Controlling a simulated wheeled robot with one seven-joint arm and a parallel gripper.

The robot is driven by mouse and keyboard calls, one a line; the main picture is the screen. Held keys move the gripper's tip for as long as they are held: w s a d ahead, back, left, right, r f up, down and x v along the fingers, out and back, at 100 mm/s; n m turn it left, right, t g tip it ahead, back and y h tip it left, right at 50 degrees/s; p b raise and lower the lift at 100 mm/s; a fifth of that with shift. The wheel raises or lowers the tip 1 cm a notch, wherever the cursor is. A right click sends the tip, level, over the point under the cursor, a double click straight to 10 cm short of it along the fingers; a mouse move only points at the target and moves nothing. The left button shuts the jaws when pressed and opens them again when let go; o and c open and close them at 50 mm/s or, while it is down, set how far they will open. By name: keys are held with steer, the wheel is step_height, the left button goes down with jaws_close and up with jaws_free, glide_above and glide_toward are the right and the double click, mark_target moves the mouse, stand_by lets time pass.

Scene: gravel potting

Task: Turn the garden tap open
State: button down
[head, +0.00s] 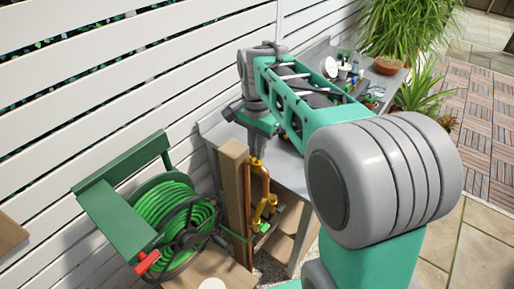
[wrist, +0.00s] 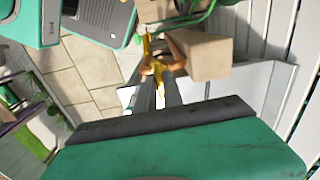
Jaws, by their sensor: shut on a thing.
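The garden tap (head: 263,212) is brassy yellow with a copper pipe beside a wooden post (head: 235,200). In the wrist view the yellow tap (wrist: 148,50) lies just beyond the fingers, with the orange copper pipe (wrist: 176,50) beside it. My gripper (head: 257,156) reaches down to the tap's top, near the post. In the wrist view my gripper (wrist: 160,80) is shut on the yellow handle of the tap. The fingers hide part of the handle, so its exact angle is hard to tell.
A green hose reel (head: 165,215) with a red grip stands left of the post. A grey bench (head: 285,165) stands behind the tap, with pots and small items at its far end. A white slatted fence (head: 100,85) runs along the left. Paving on the right is clear.

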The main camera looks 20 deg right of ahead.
steer(key=n, duration=0.4)
steer(key=shift+n+p, duration=0.3)
steer(key=n, duration=0.4)
steer(key=shift+r+n, duration=0.1)
steer(key=shift+n, duration=0.2)
steer(key=n, duration=0.4)
steer(key=shift+p, duration=0.35)
steer(key=shift+n, duration=2.2)
steer(key=c, duration=1.5)
jaws_free()
steer(key=shift+o, duration=0.2)
